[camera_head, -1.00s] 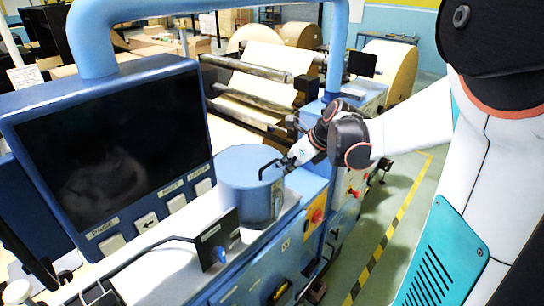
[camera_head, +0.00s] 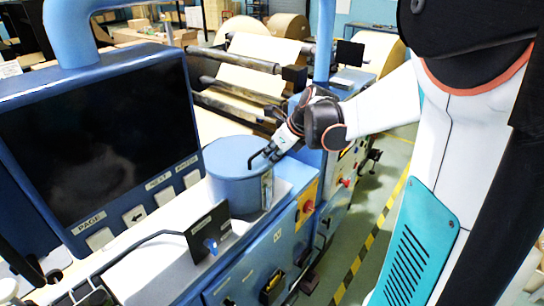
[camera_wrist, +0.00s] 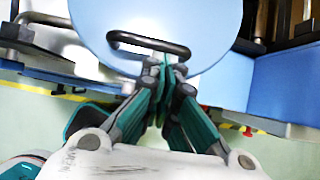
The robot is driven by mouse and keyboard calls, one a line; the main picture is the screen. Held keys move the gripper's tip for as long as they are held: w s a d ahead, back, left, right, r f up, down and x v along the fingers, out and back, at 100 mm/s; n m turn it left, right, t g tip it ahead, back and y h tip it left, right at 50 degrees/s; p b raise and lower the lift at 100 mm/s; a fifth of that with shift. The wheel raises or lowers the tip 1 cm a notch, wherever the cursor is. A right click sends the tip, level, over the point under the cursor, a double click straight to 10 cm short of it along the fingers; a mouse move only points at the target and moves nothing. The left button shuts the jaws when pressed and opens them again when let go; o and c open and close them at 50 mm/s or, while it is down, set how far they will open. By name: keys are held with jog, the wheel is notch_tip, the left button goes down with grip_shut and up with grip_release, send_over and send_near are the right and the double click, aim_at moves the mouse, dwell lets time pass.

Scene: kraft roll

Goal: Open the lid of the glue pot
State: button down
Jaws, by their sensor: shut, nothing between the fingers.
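The glue pot (camera_head: 232,188) is a blue cylinder on the machine's light ledge, in the middle of the head view. Its flat round blue lid (camera_head: 230,154) lies level on top, and I see no gap under it. A dark bar handle (camera_head: 261,158) sits at the lid's right edge. My gripper (camera_head: 277,149) is at that handle, coming from the right. In the wrist view the lid (camera_wrist: 175,18) fills the top, with the handle (camera_wrist: 148,43) across it. My gripper (camera_wrist: 163,66) is shut and empty, its tips right by the handle's near side. I cannot tell whether they touch it.
A large dark screen (camera_head: 100,135) with labelled buttons stands left of the pot. A small black panel with a blue knob (camera_head: 209,232) stands in front. A blue upright post (camera_head: 325,50) rises behind my gripper. Open floor (camera_head: 388,195) lies to the right.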

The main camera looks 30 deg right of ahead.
jog(key=w+r+g+p, duration=0.1)
jog(key=r, duration=0.1)
jog(key=w+r+g+p, duration=0.1)
jog(key=r, duration=0.2)
jog(key=w+a+r+g+h+p, duration=0.1)
jog(key=r+p, duration=0.1)
jog(key=r, duration=0.1)
jog(key=shift+a+r+g, duration=0.1)
jog(key=shift+r+g, duration=0.15)
jog(key=shift+g, duration=0.05)
jog(key=w+a+r+p, duration=0.1)
jog(key=w+a+r, duration=0.1)
jog(key=w+r, duration=0.4)
jog(key=shift+w+a+r, duration=0.15)
jog(key=shift+w+r, duration=0.2)
jog(key=shift+r, duration=0.25)
jog(key=shift+s, duration=0.1)
